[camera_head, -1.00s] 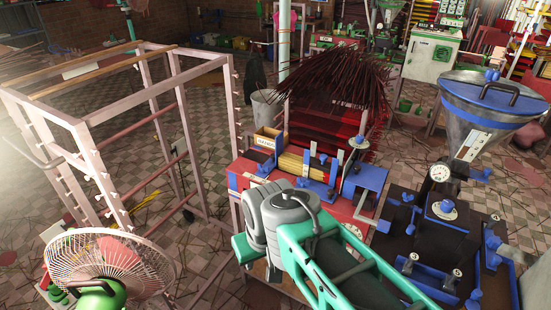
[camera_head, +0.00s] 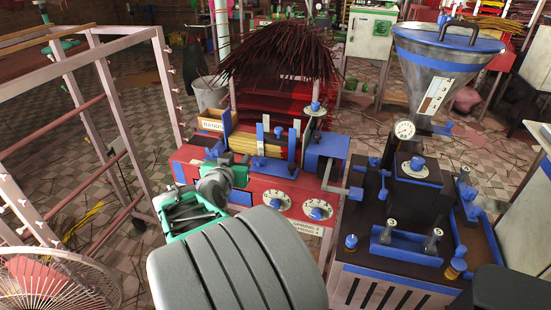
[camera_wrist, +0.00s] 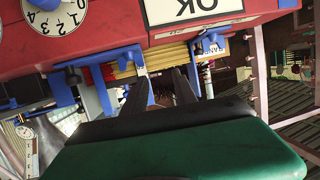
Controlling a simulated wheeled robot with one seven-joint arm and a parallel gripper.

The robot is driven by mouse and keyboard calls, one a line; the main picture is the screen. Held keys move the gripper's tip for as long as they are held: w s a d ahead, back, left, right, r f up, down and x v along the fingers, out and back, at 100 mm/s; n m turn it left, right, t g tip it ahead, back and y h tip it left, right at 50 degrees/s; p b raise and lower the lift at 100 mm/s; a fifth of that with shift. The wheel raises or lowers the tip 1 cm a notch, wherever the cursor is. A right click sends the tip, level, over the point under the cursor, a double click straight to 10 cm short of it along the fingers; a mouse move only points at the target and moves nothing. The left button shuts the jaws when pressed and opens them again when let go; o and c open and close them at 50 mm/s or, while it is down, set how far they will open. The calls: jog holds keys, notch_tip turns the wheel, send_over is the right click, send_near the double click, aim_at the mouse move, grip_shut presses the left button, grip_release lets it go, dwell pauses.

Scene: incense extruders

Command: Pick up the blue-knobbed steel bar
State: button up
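My gripper (camera_head: 238,160) is at the left front of the red machine (camera_head: 262,198), close to its tray of yellow sticks (camera_head: 240,163). In the wrist view my gripper's two dark fingers (camera_wrist: 160,80) stand apart, with nothing seen held between them. A narrow pale steel bar (camera_wrist: 140,64) shows just beyond the left fingertip, against the sticks; I cannot tell whether they touch. In the head view a pale upright bar (camera_head: 297,127) stands at the tray, with a blue knob (camera_head: 278,131) beside it. Which piece is the blue-knobbed steel bar is not certain.
A dark machine (camera_head: 400,200) with a steel hopper (camera_head: 440,75) stands to the right. A pale rack (camera_head: 110,85) and a fan (camera_head: 50,285) are at the left. Dark incense sticks (camera_head: 280,50) fan out behind the tray. Dials (camera_head: 318,209) face front.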

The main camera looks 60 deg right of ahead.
aim_at(277, 131)
jog(key=s+d+h, duration=0.1)
jog(key=s+d, duration=0.1)
jog(key=s+d+r+m+g+h, duration=0.1)
jog(key=s+d, duration=0.1)
jog(key=s+d+h+b, duration=0.1)
jog(key=s+d+h, duration=0.1)
jog(key=d, duration=0.1)
jog(key=shift+s+r+m+g, duration=0.3)
jog(key=shift+s+r+m, duration=0.1)
jog(key=d, duration=0.2)
jog(key=w+d+p, duration=0.1)
jog(key=d, duration=0.4)
jog(key=shift+w+r, duration=0.2)
jog(key=shift+r, duration=0.2)
jog(key=shift+a, duration=0.1)
grip_shut()
jog(key=shift+r, duration=0.25)
